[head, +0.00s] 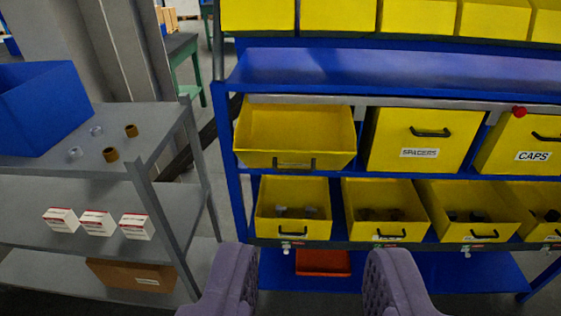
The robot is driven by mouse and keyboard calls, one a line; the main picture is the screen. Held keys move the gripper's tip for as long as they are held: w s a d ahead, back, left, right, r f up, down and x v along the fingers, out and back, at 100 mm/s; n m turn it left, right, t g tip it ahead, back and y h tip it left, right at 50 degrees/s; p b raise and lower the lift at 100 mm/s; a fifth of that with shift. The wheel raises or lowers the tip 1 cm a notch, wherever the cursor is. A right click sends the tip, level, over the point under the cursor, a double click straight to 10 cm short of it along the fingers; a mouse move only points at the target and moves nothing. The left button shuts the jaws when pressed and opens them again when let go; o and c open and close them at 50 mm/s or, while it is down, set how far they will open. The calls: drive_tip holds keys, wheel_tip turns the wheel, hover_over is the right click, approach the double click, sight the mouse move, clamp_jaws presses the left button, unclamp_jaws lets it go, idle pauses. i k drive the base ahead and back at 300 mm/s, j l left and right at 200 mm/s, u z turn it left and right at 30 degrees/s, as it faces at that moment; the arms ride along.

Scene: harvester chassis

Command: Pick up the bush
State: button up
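Two small brown bushes stand on the top shelf of a grey cart at the left, a rear one (131,131) and a front one (111,155). Both look like short hollow cylinders. I cannot tell which one the task means. My gripper (311,278) shows at the bottom centre as two purple padded fingers set wide apart. It is open, with nothing between the fingers. It is to the right of the cart, in front of the blue rack, and well apart from the bushes.
Two pale rings (75,153) and a blue bin (42,108) share the grey cart's (165,140) top. White-red boxes (97,222) and a brown carton (133,275) lie below. The blue rack (290,68) holds yellow bins; one open bin (294,135) sticks out. A red tray (322,263) sits low.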

sight(110, 154)
drive_tip(key=i+j+u, duration=0.1)
drive_tip(key=i+j, duration=0.3)
drive_tip(key=i+j+u, duration=0.15)
drive_tip(key=i+j, duration=0.25)
drive_tip(key=i+j+u, duration=0.1)
drive_tip(key=i+j, duration=0.2)
drive_tip(key=i, duration=0.25)
drive_tip(key=i+j+u, duration=0.15)
drive_tip(key=i, duration=0.3)
drive_tip(key=i+j+u, duration=0.1)
drive_tip(key=i+j, duration=0.25)
drive_tip(key=i, duration=0.15)
